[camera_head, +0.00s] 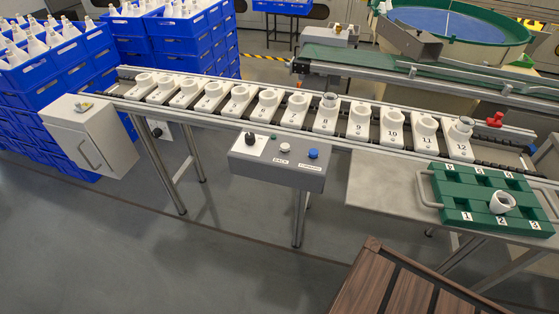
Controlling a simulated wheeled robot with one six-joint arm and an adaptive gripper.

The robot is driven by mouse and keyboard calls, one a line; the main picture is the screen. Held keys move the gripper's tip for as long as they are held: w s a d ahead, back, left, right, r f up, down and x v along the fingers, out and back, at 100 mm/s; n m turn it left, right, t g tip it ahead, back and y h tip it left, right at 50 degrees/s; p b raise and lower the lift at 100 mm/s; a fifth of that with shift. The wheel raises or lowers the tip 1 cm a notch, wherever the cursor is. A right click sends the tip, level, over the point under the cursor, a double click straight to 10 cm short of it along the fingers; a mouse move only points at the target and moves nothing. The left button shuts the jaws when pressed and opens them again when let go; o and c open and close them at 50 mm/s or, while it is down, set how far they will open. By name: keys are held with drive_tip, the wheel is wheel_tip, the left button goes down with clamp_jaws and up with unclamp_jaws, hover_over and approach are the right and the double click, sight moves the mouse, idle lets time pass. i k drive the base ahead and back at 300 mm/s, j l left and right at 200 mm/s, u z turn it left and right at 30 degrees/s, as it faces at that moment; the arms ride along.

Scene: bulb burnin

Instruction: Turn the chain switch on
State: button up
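A grey control box (278,163) hangs on the front side of the conveyor. On its top, a black switch knob (250,139) sits on a white plate at the left. To the right of it are a white button (285,147) labelled BACK and a blue button (313,153). The writing on the white plate is too small to read, so I cannot tell for certain that this knob is the chain switch, nor its setting. My gripper is not in view.
The conveyor carries a row of numbered white holders (323,119). A pale cabinet (92,140) with a handle hangs at left. A green tray (485,206) holds one white piece at right. A brown slatted surface (405,290) fills the bottom right. The floor before the control box is clear.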

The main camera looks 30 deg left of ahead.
sight(250, 139)
drive_tip(key=j+u, duration=0.1)
drive_tip(key=u, duration=0.3)
drive_tip(key=j+u, duration=0.1)
drive_tip(key=u, duration=0.7)
drive_tip(key=j+u, duration=0.15)
drive_tip(key=u, duration=0.25)
drive_tip(key=i+l+u, duration=0.1)
drive_tip(key=u, duration=0.15)
drive_tip(key=i+l+u, duration=0.25)
drive_tip(key=k+j, duration=0.1)
